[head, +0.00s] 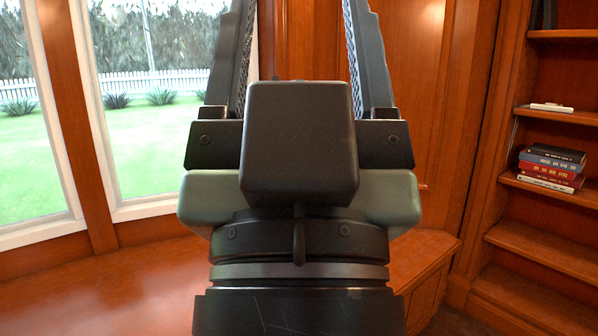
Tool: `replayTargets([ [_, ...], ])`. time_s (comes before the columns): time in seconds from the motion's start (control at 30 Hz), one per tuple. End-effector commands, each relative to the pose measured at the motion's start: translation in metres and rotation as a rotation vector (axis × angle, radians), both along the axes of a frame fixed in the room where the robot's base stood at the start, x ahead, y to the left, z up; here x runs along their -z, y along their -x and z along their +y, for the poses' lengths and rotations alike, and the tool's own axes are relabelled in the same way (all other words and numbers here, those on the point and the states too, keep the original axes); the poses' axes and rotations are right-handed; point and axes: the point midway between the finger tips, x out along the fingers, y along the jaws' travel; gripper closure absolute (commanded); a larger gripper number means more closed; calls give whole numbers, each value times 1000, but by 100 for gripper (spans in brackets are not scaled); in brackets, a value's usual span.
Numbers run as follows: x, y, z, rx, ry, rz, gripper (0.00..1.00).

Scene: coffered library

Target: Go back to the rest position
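My gripper (300,30) fills the middle of the head view, pointing up and away. Its two dark fingers stand wide apart at the left and right of the wrist block. The fingertips run out of the top of the picture. The space between the visible finger parts shows only the wood panelling behind, so my gripper looks open and empty. The dark block in front hides the lower part of the gap.
A wooden window seat (110,285) runs below the windows (150,110) at the left. A wooden bookshelf (510,235) stands at the right, with a stack of several books (552,168) and a small white object (551,107) on its shelves. The window seat's visible top is clear.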

Motion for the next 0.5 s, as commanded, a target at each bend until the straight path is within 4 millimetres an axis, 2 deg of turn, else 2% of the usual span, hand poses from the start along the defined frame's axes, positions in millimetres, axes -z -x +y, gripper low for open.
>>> replayTargets([
  [0.03,-34,0,0,0,0,0,35],
  [0.5,-181,0,1,-1,0,0,35],
])
